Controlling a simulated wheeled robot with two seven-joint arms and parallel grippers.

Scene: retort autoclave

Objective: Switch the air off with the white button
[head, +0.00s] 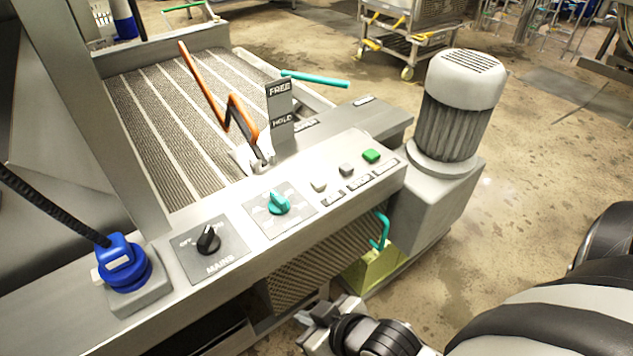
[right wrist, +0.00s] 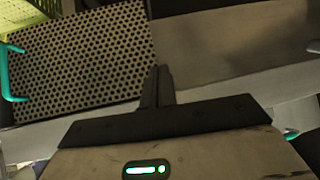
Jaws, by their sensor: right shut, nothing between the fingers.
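The white button (head: 319,185) is on the sloping grey control panel (head: 225,222), leftmost in a row with a grey button (head: 346,169) and a green button (head: 371,156). Small dark labels lie in front of the buttons; I cannot read them. My right gripper (head: 308,318) is low in front of the panel, below and apart from the buttons. In the right wrist view its fingers (right wrist: 157,86) are together and empty, with a perforated plate (right wrist: 80,65) beyond. The white button does not show in that view. My left gripper is out of view.
A teal selector knob (head: 278,203), a black MAINS knob (head: 208,240) and a blue plug (head: 122,262) sit further left on the panel. An orange lever (head: 238,112) rises behind it by a FREE/HOLD plate (head: 280,105). A motor (head: 458,105) stands at right. A teal handle (head: 381,231) sticks out below.

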